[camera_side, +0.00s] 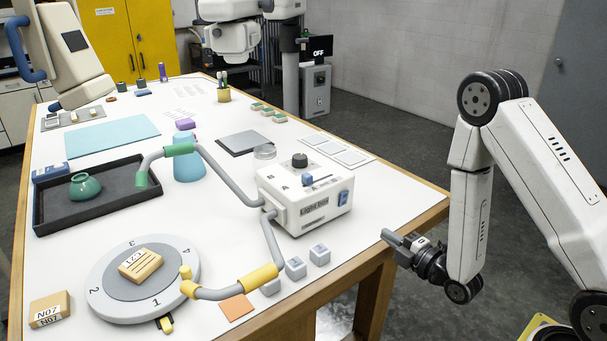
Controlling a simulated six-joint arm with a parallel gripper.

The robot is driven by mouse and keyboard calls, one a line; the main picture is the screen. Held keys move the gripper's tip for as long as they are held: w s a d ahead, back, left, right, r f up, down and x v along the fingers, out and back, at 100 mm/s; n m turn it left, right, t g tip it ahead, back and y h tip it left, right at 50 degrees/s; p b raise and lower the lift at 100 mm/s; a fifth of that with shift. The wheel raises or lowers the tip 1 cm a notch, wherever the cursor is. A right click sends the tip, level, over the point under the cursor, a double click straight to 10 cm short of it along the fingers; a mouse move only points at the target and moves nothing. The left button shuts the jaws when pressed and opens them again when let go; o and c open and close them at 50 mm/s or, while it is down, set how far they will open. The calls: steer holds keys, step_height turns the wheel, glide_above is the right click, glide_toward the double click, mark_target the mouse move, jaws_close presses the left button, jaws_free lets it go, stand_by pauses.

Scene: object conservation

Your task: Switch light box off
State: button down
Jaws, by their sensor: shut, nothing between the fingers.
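The light box (315,208) is a white box with rounded edges and a "Light box" label on its front. A blue rocker switch (343,198) sits on its right end face; I cannot tell which way it is pressed. A black knob (299,160) and a small blue slider (307,179) are on its top. Two bent grey arms leave its left side, one with a green sleeve (180,149), one with a yellow sleeve (259,277). My gripper (387,236) is shut and empty, at the table's right edge, below and right of the box, apart from it.
A turntable (110,294) carries a tan block (141,265). A black tray (110,205) holds a green pot (84,186). Small grey cubes (319,254) lie in front of the box. The wooden table edge (415,222) is close to my gripper. An "OFF" screen (319,48) stands behind.

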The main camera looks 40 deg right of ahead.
mark_target(345, 195)
steer(key=shift+s+d+r+n+t, duration=0.2)
steer(key=shift+s+r+n+t, duration=0.1)
steer(key=shift+s+n+t, duration=0.4)
steer(key=shift+w, duration=0.1)
steer(key=w, duration=0.4)
steer(key=w+r, duration=0.1)
steer(key=w, duration=0.8)
steer(key=shift+w+r, duration=0.3)
steer(key=shift+r, duration=0.05)
steer(key=shift+w, duration=0.1)
steer(key=shift+w+r, duration=0.2)
steer(key=shift+w, duration=0.05)
steer(key=shift+s+f, duration=0.2)
steer(key=shift+s, duration=1.15)
steer(key=shift+s+f, duration=0.25)
steer(key=shift+s, duration=1.15)
steer(key=shift+s+f, duration=0.2)
steer(key=shift+s, duration=1.15)
